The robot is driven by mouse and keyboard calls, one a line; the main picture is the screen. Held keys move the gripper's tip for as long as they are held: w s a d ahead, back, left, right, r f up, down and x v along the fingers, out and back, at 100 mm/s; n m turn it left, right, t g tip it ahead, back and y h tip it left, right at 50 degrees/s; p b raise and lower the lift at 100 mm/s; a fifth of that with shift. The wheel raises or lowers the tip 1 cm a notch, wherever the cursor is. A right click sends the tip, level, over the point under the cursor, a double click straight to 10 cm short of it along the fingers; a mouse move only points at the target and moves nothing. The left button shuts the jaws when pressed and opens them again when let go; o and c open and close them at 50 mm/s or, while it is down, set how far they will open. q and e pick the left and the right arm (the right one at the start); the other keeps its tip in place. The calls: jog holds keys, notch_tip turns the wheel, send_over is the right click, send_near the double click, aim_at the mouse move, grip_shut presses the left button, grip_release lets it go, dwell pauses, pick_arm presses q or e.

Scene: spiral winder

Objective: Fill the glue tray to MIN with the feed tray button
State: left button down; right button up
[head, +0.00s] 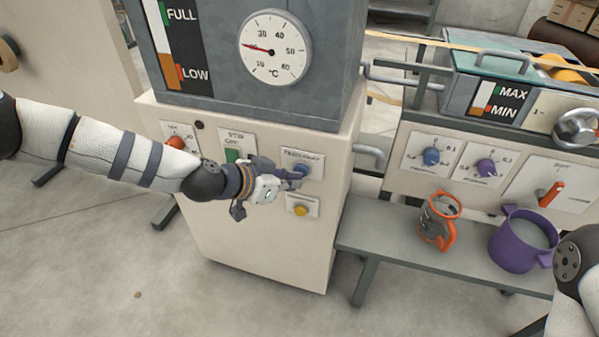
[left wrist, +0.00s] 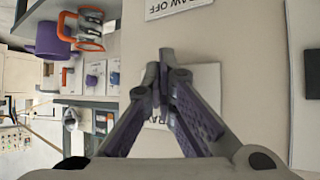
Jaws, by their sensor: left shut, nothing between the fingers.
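The glue tray (head: 462,95) is at the upper right, with a MAX/MIN gauge (head: 490,98) showing an orange-brown band low near MIN. My right gripper is out of view.
A yellow button (head: 300,210) sits just below the blue one. The tank (head: 215,60) above carries a dial (head: 274,48). An orange-handled jug (head: 440,220) and a purple pot (head: 520,240) stand on the grey bench (head: 390,240). My right arm is at the right edge.

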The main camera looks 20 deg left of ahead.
pick_arm(q)
jog(key=shift+s, duration=0.85)
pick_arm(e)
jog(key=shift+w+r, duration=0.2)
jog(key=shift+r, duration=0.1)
